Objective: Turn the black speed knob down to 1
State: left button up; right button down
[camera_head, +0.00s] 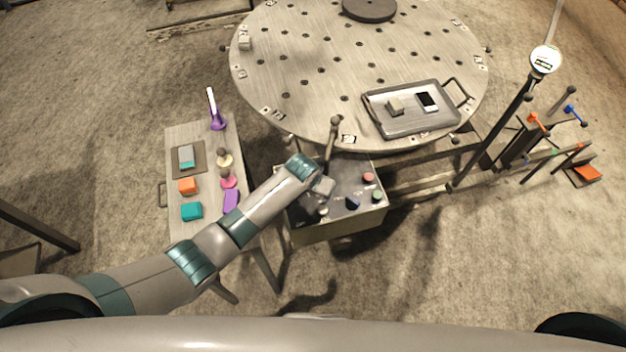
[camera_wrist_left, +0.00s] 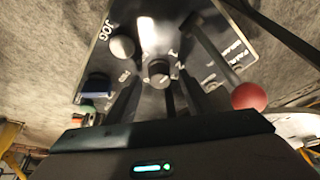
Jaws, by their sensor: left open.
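The control box (camera_head: 310,228) stands below the round table's near edge in the head view, its dark top panel facing up. My left gripper (camera_head: 325,188) reaches over that panel from the left and hides part of it. In the left wrist view, a black knob (camera_wrist_left: 160,73) sits on the panel, just ahead of and between the dark fingers of my left gripper (camera_wrist_left: 161,98). The fingers are apart, one on either side of the knob; contact cannot be told. The knob's pointer and scale setting are not readable. My right gripper is not in view.
Near the knob are a grey round knob (camera_wrist_left: 122,47), a dark blue knob (camera_wrist_left: 97,86) and a red-balled lever (camera_wrist_left: 250,96). Red (camera_head: 368,177) and green (camera_head: 378,195) buttons are on the box's right. A side table (camera_head: 180,225) stands left; a tray (camera_head: 400,131) lies on the round table.

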pick_arm(q)
jog(key=b+v, duration=0.2)
jog(key=v, duration=1.5)
dwell(0.3)
jog(key=s+a+f+n+y, duration=0.1)
jog(key=s+a+f+n, duration=0.1)
jog(key=s+a, duration=1)
jog(key=s+a+f+n+y, duration=0.1)
jog(key=s+a, duration=0.7)
jog(key=s, duration=0.7)
notch_tip(320, 180, down, 34)
jog(key=s+g+b, duration=0.1)
jog(key=g+b, duration=0.1)
jog(key=b, duration=0.3)
jog(key=s+a+f+g+b, duration=0.1)
jog(key=s+f+b, duration=0.3)
jog(key=s+f, duration=1.4)
notch_tip(320, 180, down, 3)
jog(key=shift+a+r, duration=0.15)
jog(key=shift+a, duration=0.5)
